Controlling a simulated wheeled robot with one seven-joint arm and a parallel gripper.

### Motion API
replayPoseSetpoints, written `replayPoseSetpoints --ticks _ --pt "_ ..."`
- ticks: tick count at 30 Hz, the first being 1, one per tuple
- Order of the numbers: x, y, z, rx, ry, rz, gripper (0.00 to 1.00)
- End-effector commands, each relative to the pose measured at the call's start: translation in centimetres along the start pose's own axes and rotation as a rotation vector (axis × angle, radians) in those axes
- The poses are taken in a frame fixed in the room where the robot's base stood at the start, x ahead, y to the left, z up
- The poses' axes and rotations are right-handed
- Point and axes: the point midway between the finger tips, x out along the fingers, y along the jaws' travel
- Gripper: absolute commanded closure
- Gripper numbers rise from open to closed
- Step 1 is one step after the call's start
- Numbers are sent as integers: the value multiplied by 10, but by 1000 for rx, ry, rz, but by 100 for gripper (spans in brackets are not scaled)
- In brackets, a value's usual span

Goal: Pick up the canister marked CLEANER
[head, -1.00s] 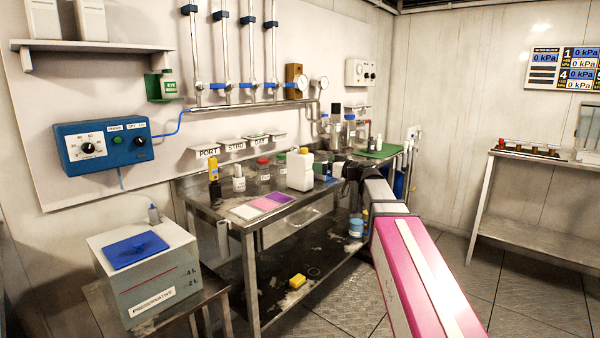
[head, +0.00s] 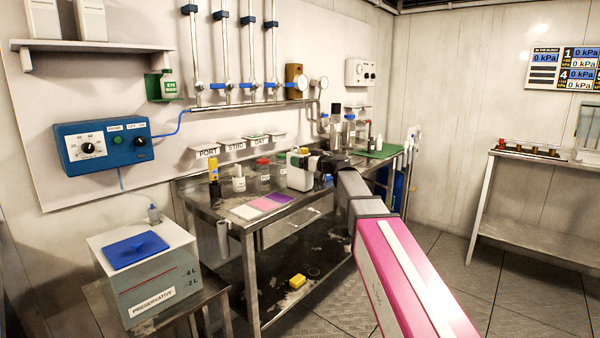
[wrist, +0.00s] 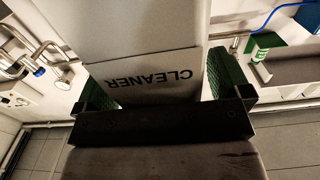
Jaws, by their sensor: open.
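The white canister (head: 299,173) with a yellowish cap stands on the steel bench in the head view. In the wrist view the canister (wrist: 150,40) fills the upper middle, its CLEANER label upside down in the picture. My gripper (wrist: 158,88) is open, with one green-padded finger on each side of the canister. The pads look close to its sides; I cannot tell whether they touch. In the head view my gripper (head: 318,162) is at the canister's right and hides part of it.
The steel bench (head: 225,208) also holds pink, white and purple mats (head: 262,204), a yellow bottle (head: 213,170), a white bottle (head: 238,178) and jars behind the canister. A green mat (head: 380,151) lies at the far end. Pipes and gauges line the wall behind.

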Motion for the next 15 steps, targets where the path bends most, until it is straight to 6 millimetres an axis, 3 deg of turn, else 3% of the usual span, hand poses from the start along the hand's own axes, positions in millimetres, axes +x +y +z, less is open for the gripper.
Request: replayPoseSetpoints --ticks 7,15 --pt "2 0 0 0 0 1 7" --pt "2 0 0 0 0 0 95"
